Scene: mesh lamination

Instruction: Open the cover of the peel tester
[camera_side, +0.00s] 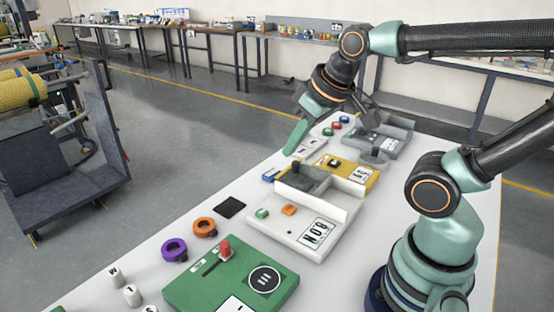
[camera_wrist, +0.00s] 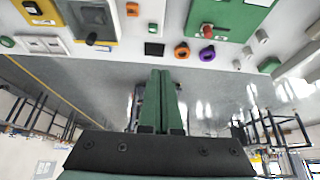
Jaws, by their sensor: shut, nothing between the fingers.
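A white device with an "N" readout stands mid-table in the side view (camera_side: 290,235); I take it as the peel tester. A smoky grey cover (camera_side: 303,180) with a black knob lies over its far part and looks closed. In the wrist view the cover (camera_wrist: 95,18) and its knob (camera_wrist: 91,38) are at the upper left, beside an orange button and a green button. My gripper (camera_side: 290,150) is shut and empty, raised near the table's left edge, apart from the cover. Its teal fingers also show in the wrist view (camera_wrist: 160,78).
A green box (camera_side: 195,292) with a red knob stands in front. A yellow device (camera_side: 352,174) and a grey tray (camera_side: 385,138) stand behind. Purple (camera_side: 174,250) and orange (camera_side: 204,227) rings and a black pad (camera_side: 231,207) lie along the left edge.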

